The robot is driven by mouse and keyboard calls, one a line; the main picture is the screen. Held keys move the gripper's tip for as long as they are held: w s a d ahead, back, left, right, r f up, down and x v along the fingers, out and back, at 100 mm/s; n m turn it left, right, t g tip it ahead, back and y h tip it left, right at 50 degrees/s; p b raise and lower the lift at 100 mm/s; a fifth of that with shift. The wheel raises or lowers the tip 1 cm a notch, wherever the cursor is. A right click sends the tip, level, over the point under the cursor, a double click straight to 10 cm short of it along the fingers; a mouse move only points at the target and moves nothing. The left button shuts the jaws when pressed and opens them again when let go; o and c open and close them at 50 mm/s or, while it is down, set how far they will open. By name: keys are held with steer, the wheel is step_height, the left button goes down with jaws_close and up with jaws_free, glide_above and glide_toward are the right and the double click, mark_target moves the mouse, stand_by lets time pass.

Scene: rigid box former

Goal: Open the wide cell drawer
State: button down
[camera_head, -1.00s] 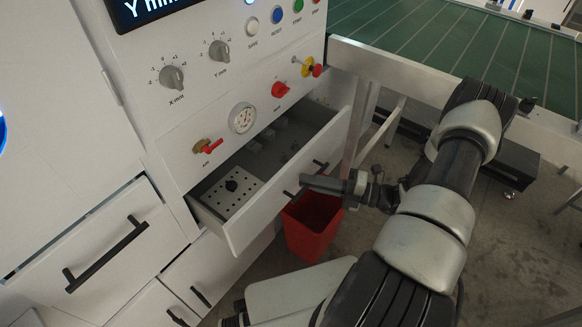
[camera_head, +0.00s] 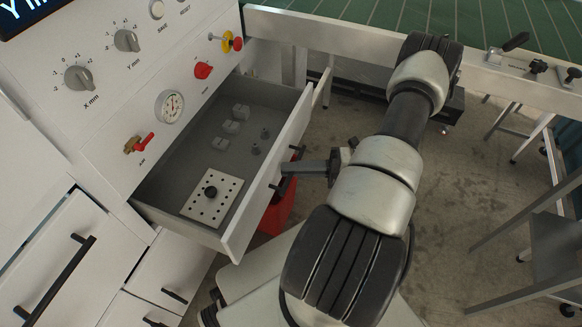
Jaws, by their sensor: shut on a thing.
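The wide cell drawer (camera_head: 165,203) is a white-fronted, grey-lined drawer under the control panel, pulled well out of the cabinet.
A red bin (camera_head: 281,207) stands on the floor behind the drawer front, partly hidden. Closed drawers with black handles (camera_head: 56,281) are at the lower left. A green conveyor (camera_head: 400,14) runs along the back. A grey metal frame (camera_head: 545,235) stands at the right, with open floor before it.

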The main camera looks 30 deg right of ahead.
steer(key=c, duration=1.8)
jaws_free()
steer(key=v, duration=1.7)
steer(key=shift+d, duration=0.25)
